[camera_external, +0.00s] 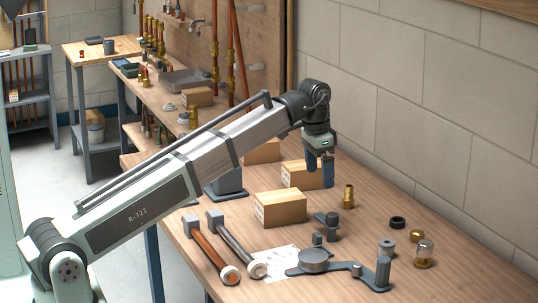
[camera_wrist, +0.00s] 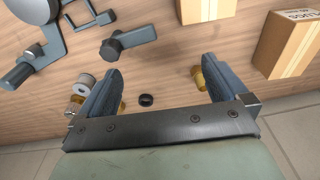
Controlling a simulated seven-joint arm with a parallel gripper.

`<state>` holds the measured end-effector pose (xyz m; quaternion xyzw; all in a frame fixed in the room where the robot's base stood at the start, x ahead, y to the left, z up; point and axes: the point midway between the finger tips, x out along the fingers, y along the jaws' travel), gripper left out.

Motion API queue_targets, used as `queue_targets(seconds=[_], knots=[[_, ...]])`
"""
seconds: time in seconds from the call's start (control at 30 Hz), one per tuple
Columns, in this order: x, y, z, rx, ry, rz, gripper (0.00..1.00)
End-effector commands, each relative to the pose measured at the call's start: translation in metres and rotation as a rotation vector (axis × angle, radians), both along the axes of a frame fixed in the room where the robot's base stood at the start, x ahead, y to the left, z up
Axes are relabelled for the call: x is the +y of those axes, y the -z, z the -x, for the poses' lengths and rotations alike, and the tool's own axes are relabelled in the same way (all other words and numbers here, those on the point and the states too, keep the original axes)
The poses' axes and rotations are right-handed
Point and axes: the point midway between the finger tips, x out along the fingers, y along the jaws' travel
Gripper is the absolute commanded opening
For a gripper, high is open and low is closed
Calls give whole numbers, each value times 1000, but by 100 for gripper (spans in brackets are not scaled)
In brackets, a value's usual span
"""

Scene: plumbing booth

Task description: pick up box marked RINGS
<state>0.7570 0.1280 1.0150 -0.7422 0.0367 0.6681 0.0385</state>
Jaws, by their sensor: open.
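Three cardboard boxes stand on the workbench in the external view: a front box (camera_external: 280,208) with small print on its side, a middle box (camera_external: 298,174) partly behind my gripper, and a back box (camera_external: 262,152) partly hidden by my arm. I cannot read RINGS on any of them. In the wrist view, one box (camera_wrist: 205,9) is cut by the top edge, and another box (camera_wrist: 288,42) at the right has lettering that looks like PLUGS. My gripper (camera_external: 319,178) is open and empty, pointing down by the middle box; its spread fingers show in the wrist view (camera_wrist: 162,66).
A grey disc tool (camera_external: 315,260), paper sheet (camera_external: 278,262) and two hammers (camera_external: 212,252) lie in front. The block wall (camera_external: 440,120) bounds the bench.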

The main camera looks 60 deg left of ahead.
Motion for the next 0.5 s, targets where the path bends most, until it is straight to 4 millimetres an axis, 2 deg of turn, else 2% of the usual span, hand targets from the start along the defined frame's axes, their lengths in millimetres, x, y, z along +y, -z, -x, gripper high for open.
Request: queue_targets(seconds=[0.03,0.2,0.37,0.5], knots=[[20,-2,12,22,-8,-3,100],[60,-6,40,79,-11,-4,100],[74,-6,52,102,-11,-3,100],[76,7,54,108,-11,-1,100]])
